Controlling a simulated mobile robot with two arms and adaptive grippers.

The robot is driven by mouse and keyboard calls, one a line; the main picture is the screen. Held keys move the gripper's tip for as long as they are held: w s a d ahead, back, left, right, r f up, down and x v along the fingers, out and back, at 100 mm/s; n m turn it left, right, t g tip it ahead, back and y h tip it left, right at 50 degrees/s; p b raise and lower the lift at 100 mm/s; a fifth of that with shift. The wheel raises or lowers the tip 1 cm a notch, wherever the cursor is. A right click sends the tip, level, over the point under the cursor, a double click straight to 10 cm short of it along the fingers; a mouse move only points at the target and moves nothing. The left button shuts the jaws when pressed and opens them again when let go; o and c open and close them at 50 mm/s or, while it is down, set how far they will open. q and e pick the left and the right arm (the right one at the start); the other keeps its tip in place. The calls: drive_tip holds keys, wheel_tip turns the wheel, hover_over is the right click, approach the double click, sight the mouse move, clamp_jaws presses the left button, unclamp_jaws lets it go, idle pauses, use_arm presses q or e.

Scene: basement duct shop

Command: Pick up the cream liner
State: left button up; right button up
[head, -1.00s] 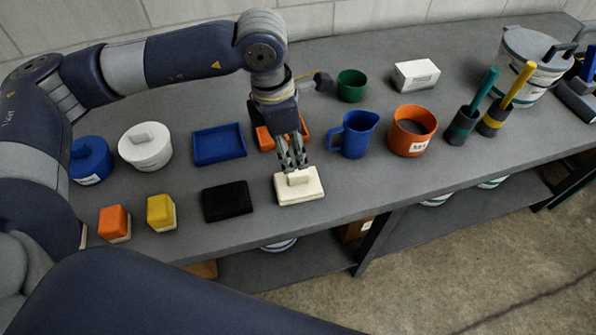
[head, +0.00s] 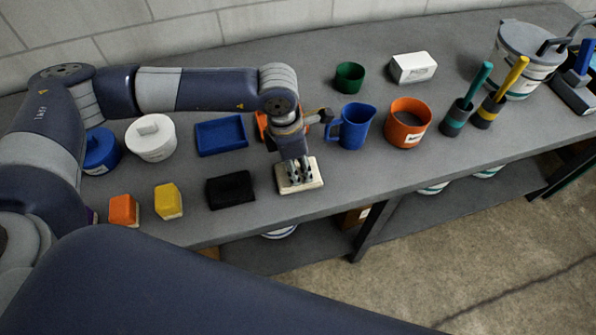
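The cream liner (head: 312,184) is a pale flat block near the front edge of the grey bench, with a small raised grip on top in the earlier frame. My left gripper (head: 299,175) points down right over it, its fingertips at the level of the raised grip and hiding most of it. Whether the fingers are closed on the grip or still apart around it cannot be made out. The liner appears to rest on the bench. My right gripper is not in view.
A black block (head: 231,190) lies just left of the liner. An orange tray (head: 262,124), partly hidden, lies behind my gripper. A blue jug (head: 353,127) and an orange pot (head: 407,124) stand behind to the right. The bench (head: 380,186) is clear to the right.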

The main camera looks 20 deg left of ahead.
use_arm(q)
clamp_jaws()
drive_tip(key=shift+r, duration=0.15)
